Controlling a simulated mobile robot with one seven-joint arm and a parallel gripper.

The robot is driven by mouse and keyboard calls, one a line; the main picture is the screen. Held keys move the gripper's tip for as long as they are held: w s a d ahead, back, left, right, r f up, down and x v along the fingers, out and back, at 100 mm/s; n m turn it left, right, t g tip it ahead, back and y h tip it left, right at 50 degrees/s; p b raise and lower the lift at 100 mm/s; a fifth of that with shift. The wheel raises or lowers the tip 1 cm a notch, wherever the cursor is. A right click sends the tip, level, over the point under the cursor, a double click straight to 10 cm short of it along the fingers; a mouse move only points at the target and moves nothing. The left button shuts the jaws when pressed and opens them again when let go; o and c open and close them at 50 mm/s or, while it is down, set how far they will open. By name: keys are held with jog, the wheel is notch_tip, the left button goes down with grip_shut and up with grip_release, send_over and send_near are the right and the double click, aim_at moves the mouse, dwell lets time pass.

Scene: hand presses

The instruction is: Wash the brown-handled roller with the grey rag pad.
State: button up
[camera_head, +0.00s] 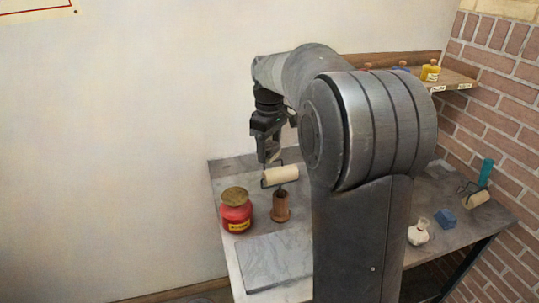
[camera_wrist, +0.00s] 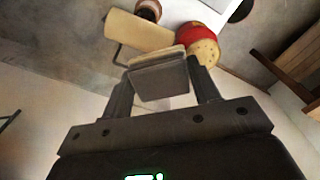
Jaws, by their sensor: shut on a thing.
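The brown-handled roller (camera_head: 280,175) has a cream cylinder on a dark wire frame. It stands roller-up, above a brown wooden upright piece (camera_head: 280,207) on the table. My gripper (camera_head: 268,148) points down just above the roller. In the wrist view it is shut on the grey rag pad (camera_wrist: 158,80), a dark grey block with a tan layer along its far edge. The roller (camera_wrist: 138,30) shows just beyond the pad there, partly overlapped by it. I cannot tell whether pad and roller touch. My arm hides the middle of the table.
A red jar (camera_head: 237,214) with a brownish lid stands left of the roller. A grey slab (camera_head: 275,262) lies in front. At right are a white bottle (camera_head: 418,232), a blue block (camera_head: 445,218) and a teal-handled roller (camera_head: 478,198). A wall shelf (camera_head: 456,78) holds a yellow jar.

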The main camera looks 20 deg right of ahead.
jog(key=shift+r, duration=1.35)
